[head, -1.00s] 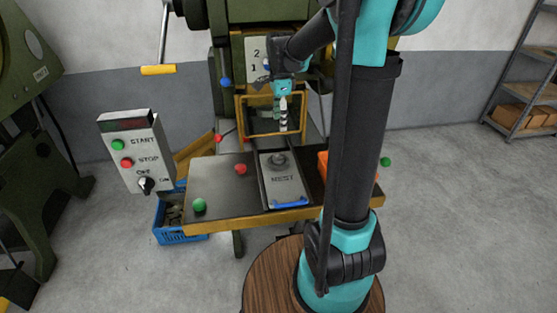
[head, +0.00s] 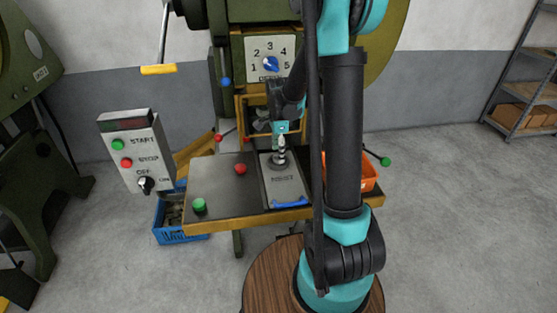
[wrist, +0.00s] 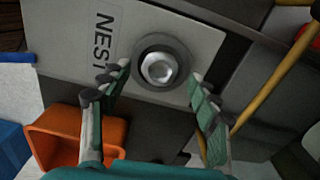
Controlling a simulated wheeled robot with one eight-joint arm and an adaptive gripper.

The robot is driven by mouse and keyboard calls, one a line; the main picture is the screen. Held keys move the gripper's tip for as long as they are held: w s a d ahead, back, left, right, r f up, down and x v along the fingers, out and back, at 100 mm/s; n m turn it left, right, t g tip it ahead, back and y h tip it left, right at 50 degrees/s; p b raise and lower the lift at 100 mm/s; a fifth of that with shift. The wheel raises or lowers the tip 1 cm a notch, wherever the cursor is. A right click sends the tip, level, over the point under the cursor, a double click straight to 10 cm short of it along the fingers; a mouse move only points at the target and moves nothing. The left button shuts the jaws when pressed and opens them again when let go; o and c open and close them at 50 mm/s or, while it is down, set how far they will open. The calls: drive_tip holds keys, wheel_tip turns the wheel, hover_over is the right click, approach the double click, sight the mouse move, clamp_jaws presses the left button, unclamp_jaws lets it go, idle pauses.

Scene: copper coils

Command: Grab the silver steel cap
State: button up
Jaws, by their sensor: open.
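The silver steel cap (wrist: 158,67) is a round, shiny piece sitting in a dark ring on the grey plate marked NEST (wrist: 190,30). In the head view the plate (head: 283,188) lies on the machine table and my gripper (head: 281,148) is just above the nest, largely covering the cap. In the wrist view my gripper (wrist: 163,88) is open, with one finger to the left and one to the right of the cap. The fingers are empty; whether they are level with the cap I cannot tell.
An orange bin (head: 360,172) stands on the right of the table, near my arm. A red button (head: 240,169) and a green button (head: 199,205) are on the table's left. The yellow-framed press opening (head: 244,118) is behind. A blue crate (head: 175,222) is below left.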

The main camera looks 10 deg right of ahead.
drive_tip(key=shift+f, duration=0.9)
drive_tip(key=c, duration=1.2)
drive_tip(key=shift+r, duration=0.15)
